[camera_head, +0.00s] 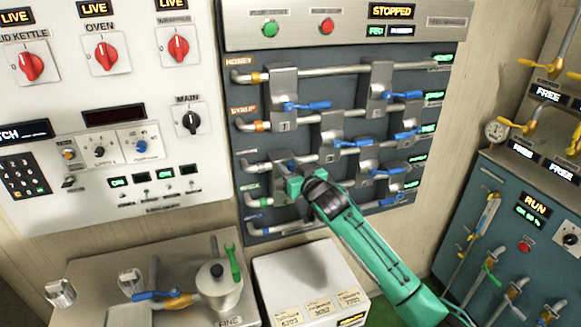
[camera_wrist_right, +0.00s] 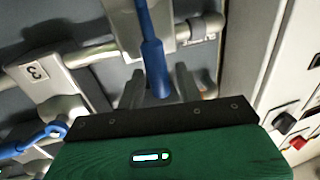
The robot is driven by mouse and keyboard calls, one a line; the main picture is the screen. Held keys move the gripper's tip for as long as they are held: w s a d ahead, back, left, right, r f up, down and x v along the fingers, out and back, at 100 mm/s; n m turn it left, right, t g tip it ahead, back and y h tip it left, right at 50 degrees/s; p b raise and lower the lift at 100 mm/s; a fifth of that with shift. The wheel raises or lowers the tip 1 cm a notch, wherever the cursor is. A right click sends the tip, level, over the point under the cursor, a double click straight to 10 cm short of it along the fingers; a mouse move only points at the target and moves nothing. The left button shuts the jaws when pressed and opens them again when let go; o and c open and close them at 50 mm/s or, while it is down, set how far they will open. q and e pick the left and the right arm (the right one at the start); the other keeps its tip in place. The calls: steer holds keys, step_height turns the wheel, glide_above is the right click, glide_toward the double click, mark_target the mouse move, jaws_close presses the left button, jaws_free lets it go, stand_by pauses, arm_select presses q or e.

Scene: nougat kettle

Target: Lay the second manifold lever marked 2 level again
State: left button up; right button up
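The manifold panel (camera_head: 345,130) carries pipes, grey valve blocks and several blue levers. One blue lever (camera_head: 305,105) in the upper left lies nearly level, as does another (camera_head: 398,96) at the upper right. My right gripper (camera_head: 291,170) is at the lower left valve block and hides most of it. In the right wrist view, a blue lever (camera_wrist_right: 152,60) runs down between the fingers of my right gripper (camera_wrist_right: 160,88), which stand apart on either side of it. I cannot read a 2 on its block. A block marked 3 (camera_wrist_right: 38,72) is at the left there. My left gripper is out of view.
A white box (camera_head: 310,280) and a metal bench with a pot (camera_head: 218,285) stand below the panel. A switch panel (camera_head: 110,110) is at the left. A blue-grey cabinet (camera_head: 500,220) with valves stands at the right.

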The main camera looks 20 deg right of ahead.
jaws_close()
steer(key=shift+d, duration=0.1)
steer(key=d+f+m+t+h+b, duration=0.2)
steer(key=d+f+m+b, duration=0.4)
steer(key=m, duration=1.4)
steer(key=shift+w+d+f+t+h, duration=0.25)
steer(key=shift+d+f+h, duration=0.35)
steer(key=shift+d+f, duration=1.3)
steer(key=shift+a+f, duration=0.15)
steer(key=shift+o, duration=0.9)
jaws_free()
